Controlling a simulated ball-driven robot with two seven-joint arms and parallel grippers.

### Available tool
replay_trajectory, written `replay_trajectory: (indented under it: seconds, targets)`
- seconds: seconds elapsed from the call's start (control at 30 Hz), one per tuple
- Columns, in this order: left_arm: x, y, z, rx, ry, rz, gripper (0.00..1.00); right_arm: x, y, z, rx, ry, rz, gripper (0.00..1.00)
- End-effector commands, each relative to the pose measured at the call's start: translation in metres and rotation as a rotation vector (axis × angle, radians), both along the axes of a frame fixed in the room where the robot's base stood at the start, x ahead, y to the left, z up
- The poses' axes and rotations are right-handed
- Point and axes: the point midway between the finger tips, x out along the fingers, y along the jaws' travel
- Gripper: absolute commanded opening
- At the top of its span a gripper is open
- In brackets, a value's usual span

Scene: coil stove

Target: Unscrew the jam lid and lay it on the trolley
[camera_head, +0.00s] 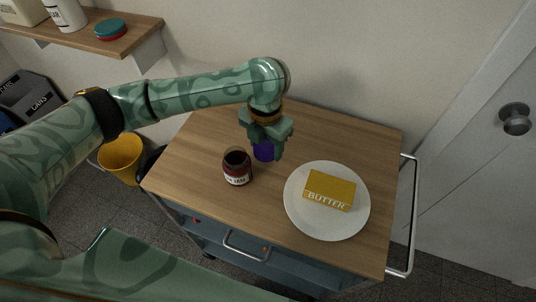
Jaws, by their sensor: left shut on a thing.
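The jam jar (237,174) stands upright and open on the wooden top of the trolley (195,150), with dark contents showing at its mouth and a label on its front. My left gripper (265,147) is to the right of the jar, pointing down and shut on the purple jam lid (264,152). The lid is off the jar and is partly hidden by the fingers. I cannot tell whether it touches the trolley top. My right gripper is not in view.
A white plate (300,220) with a yellow butter block (330,190) on it stands right of the jar. The back right of the trolley top is clear. A wall shelf (130,38) is at upper left, a yellow bucket (121,155) left of the trolley.

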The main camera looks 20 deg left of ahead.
Motion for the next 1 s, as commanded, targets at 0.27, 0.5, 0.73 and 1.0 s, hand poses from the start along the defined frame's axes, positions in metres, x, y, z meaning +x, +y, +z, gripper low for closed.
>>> replay_trajectory:
  seconds: [0.27, 0.5, 0.73, 1.0]
  targets:
    - [0.000, 0.000, -0.042, -0.002, 0.002, 0.000, 0.26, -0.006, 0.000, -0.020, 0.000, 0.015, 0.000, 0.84]
    - [0.000, 0.000, -0.040, -0.001, 0.000, 0.001, 0.26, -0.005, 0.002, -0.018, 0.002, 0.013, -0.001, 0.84]
    - [0.000, 0.000, -0.042, 0.000, 0.000, 0.000, 0.75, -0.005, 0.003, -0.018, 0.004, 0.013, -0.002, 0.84]
    - [0.000, 0.000, -0.038, -0.001, -0.001, 0.001, 0.75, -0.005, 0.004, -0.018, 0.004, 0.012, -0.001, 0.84]
